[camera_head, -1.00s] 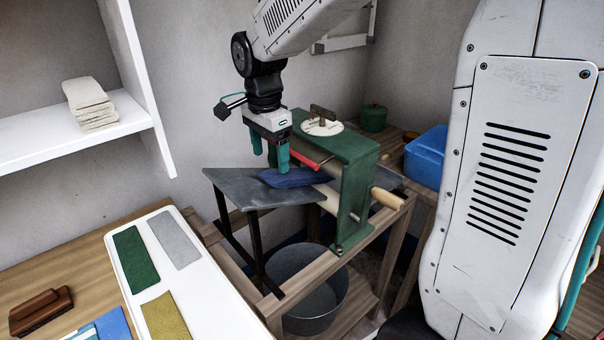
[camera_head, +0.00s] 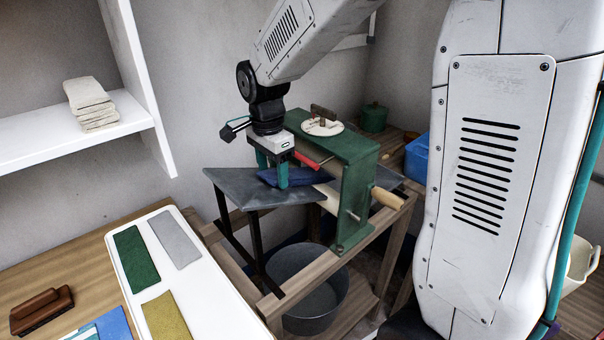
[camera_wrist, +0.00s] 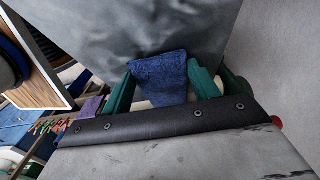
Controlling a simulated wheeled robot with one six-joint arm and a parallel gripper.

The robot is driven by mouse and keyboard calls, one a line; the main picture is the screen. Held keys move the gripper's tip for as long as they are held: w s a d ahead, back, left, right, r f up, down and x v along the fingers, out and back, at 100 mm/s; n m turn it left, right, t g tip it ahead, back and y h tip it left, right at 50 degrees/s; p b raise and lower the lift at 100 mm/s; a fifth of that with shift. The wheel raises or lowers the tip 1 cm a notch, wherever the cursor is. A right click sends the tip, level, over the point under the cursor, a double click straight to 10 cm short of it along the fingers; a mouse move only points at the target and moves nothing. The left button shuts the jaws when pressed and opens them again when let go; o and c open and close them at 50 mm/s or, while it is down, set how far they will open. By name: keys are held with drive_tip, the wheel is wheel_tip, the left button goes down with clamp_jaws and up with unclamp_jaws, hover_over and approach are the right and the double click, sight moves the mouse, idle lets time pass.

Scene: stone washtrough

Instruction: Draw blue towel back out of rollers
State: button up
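The blue towel (camera_head: 312,177) lies bunched on the grey feed board (camera_head: 232,187) at the left side of the green roller frame (camera_head: 352,200). The rollers are mostly hidden behind the frame and my gripper; a pale roller (camera_head: 329,193) shows in part. My gripper (camera_head: 273,175) points down over the board, with its teal fingers apart. In the wrist view the towel (camera_wrist: 158,72) shows between the fingertips of my gripper (camera_wrist: 160,80), one finger on each side. I cannot tell whether either finger touches it.
A wooden crank handle (camera_head: 387,198) sticks out at the frame's right. A metal tub (camera_head: 306,290) stands below. A white tray (camera_head: 205,300) with flat cloths is at the lower left. A blue basin (camera_head: 417,158) is behind on the right.

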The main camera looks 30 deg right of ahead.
drive_tip(key=shift+r, duration=0.1)
drive_tip(key=s+a+r, duration=0.1)
drive_tip(key=a+r, duration=0.2)
drive_tip(key=a, duration=0.3)
drive_tip(key=s+a+r, duration=0.2)
drive_tip(key=a+r, duration=0.1)
drive_tip(key=a, duration=0.4)
drive_tip(key=shift+a+r, duration=0.15)
idle(1.5)
drive_tip(key=shift+r, duration=0.15)
drive_tip(key=shift+r, duration=2.9)
